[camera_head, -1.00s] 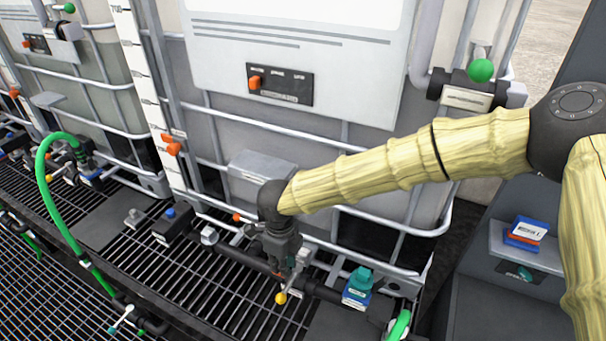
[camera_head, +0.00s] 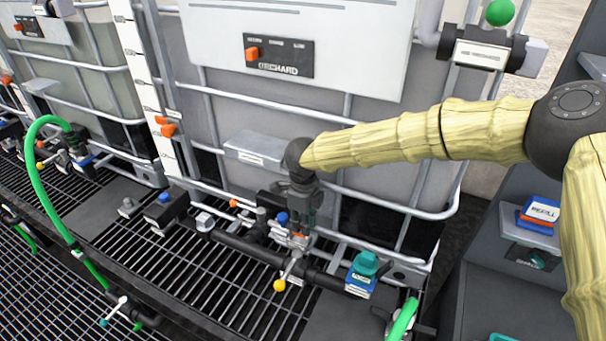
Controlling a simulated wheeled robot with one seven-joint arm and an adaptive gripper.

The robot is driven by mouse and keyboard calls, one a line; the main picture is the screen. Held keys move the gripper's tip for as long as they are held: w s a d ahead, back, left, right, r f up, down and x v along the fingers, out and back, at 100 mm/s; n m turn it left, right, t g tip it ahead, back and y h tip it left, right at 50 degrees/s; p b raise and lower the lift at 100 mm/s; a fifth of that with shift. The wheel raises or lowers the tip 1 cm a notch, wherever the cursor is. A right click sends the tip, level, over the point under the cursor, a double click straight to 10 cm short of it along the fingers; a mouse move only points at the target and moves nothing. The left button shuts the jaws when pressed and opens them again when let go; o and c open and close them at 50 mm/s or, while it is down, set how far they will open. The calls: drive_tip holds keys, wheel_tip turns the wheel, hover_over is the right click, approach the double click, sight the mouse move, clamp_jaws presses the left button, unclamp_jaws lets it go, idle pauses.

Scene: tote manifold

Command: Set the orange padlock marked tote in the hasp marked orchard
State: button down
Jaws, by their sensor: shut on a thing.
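My gripper (camera_head: 301,222) points down above the pipe manifold, in front of the tank. It is shut on a small orange thing (camera_head: 297,238) with a pale face, which fits the orange padlock. Its marking is too small to read, and the fingers hide part of it. The held thing is close to a valve with a yellow-ball lever (camera_head: 280,285); I cannot tell whether they touch. A dark plate (camera_head: 279,72) reading "ORCHARD", its first letters blurred, is on the tank panel with an orange knob. I cannot make out a hasp there or at the valve.
A blue-capped fitting (camera_head: 282,218) stands just left of the gripper. A teal and blue device (camera_head: 363,272) sits right on the black pipe (camera_head: 245,248). Tank cage bars run behind. A green hose (camera_head: 42,180) curves at left. A blue and red box (camera_head: 538,213) stands on the right-hand shelf.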

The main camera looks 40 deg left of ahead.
drive_tip(key=shift+f+b, duration=1.6)
drive_tip(key=shift+f, duration=0.3)
drive_tip(key=c, duration=1.3)
unclamp_jaws()
wheel_tip(320, 180, up, 7)
drive_tip(key=shift+f+b, duration=0.15)
drive_tip(key=shift+b, duration=0.8)
drive_tip(key=shift+r, duration=0.45)
